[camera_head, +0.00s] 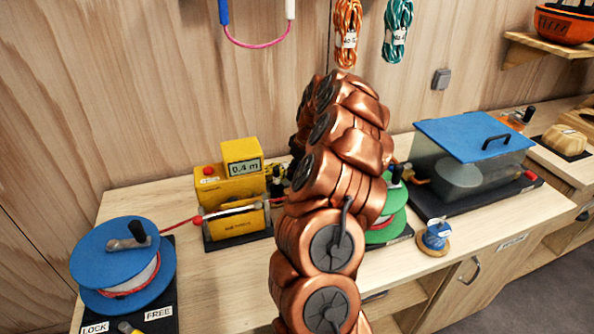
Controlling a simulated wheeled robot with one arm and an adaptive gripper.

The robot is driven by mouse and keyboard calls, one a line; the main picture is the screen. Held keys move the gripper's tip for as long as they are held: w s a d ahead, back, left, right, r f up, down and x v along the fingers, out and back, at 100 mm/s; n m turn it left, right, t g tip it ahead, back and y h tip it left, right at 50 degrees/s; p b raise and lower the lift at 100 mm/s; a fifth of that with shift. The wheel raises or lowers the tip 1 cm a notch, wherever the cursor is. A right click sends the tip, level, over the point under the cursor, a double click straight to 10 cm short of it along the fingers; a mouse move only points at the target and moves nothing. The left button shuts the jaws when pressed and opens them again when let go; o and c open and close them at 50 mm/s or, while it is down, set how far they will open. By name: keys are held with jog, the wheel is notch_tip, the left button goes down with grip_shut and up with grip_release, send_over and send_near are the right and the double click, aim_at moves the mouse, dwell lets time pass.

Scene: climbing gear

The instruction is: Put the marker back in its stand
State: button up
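I cannot make out a marker or its stand for certain. My copper arm covers the middle of the head view and bends over at the top. Dark parts that look like my gripper (294,168) show at the arm's left edge, just right of the yellow meter. They are mostly hidden, so I cannot tell whether the fingers are open or shut, or whether they hold anything.
The yellow meter (240,160) reads 0.4 m. A blue reel (98,247) stands at the left, and a green reel (388,220) is partly behind my arm. Right are a small blue spool (437,233) and a blue-lidded clear box (460,133). The bench front (230,290) is clear.

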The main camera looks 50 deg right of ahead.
jog(key=b+v, duration=0.3)
jog(key=v, duration=0.9)
jog(key=shift+r, duration=0.2)
dwell(0.4)
